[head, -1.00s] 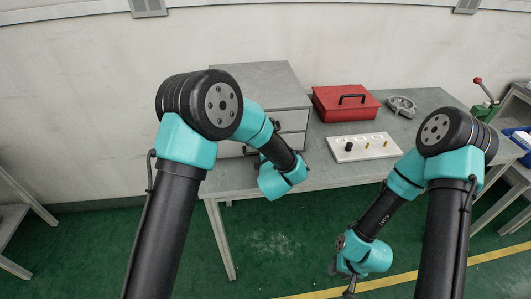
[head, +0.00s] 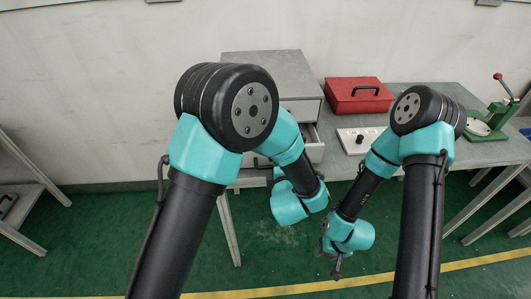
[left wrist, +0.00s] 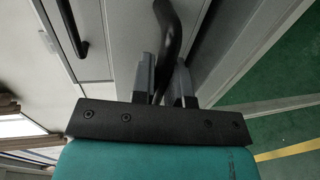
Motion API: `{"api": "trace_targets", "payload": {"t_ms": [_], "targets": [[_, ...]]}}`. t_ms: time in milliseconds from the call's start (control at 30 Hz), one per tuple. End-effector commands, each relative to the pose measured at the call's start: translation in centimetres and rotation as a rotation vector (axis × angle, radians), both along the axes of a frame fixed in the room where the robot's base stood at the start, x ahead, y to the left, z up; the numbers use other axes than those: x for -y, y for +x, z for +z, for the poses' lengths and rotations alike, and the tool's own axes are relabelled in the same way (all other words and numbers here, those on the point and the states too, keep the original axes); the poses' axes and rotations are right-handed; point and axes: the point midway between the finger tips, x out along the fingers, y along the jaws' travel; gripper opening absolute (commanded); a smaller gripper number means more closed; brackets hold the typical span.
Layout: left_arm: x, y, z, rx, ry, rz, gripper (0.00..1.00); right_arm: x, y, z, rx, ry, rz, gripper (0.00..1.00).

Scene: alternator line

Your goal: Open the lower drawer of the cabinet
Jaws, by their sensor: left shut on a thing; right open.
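The grey cabinet (head: 262,72) stands on the table at the back. Its lower drawer (head: 315,151) is partly pulled out, with a dark opening showing above its front. In the left wrist view, the dark curved lower drawer handle (left wrist: 167,30) runs between the fingers of my left gripper (left wrist: 164,85), which is shut on it. My right gripper (head: 336,270) is open and empty, low above the floor in front of the table. The upper drawer handle (left wrist: 73,28) shows in the left wrist view.
A red toolbox (head: 358,97) and a white board (head: 350,139) with a black knob are right of the cabinet. A green hand press (head: 494,121) stands at the table's right end. The green floor in front is open.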

Motion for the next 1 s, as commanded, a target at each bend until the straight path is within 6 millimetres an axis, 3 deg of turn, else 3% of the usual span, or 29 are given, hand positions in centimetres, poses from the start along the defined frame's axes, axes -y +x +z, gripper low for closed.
{"api": "trace_targets", "payload": {"t_ms": [200,400,600,900,933,1000], "targets": [[0.4,-5.4,0.0,-0.001,0.004,-0.007,0.00,0.0,0.0,0.0,0.000,0.000,-0.001,0.43],[0.5,-8.6,0.0,0.001,0.002,-0.005,0.00,0.0,0.0,0.0,0.000,0.000,-0.001,0.43],[0.5,-9.8,0.0,0.001,0.000,-0.002,0.00,0.0,0.0,0.0,0.000,0.000,0.000,0.43],[0.5,-9.8,0.0,0.001,0.000,-0.001,0.00,0.0,0.0,0.0,0.000,0.000,0.000,0.43],[0.5,-9.8,0.0,0.001,0.000,-0.001,0.17,0.0,0.0,0.0,0.000,0.000,0.000,0.43],[0.5,-9.8,0.0,0.001,0.000,-0.001,0.23,0.0,0.0,0.0,0.000,0.000,0.000,0.43]]}}
